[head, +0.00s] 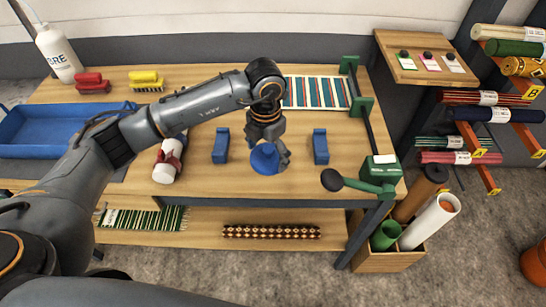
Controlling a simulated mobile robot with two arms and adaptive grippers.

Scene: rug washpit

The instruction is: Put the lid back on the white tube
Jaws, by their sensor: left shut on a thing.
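My left gripper (272,157) reaches down over the middle of the wooden table and is shut on a round blue lid (263,159). The lid is between two blue blocks, and I cannot tell whether it touches the table. The white tube (428,225) leans in a wooden crate at the lower right, its open end facing up and something orange showing inside. The lid is well to the left of the tube and apart from it. My right gripper is not in view.
The crate (388,262) also holds a green tube (386,235) and a brown tube (420,192). A green clamp with a black knob (332,180) stands at the table's right edge, between lid and crate. Blue blocks (221,146) (320,147) flank the lid. A red-banded white roll (167,164) lies left.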

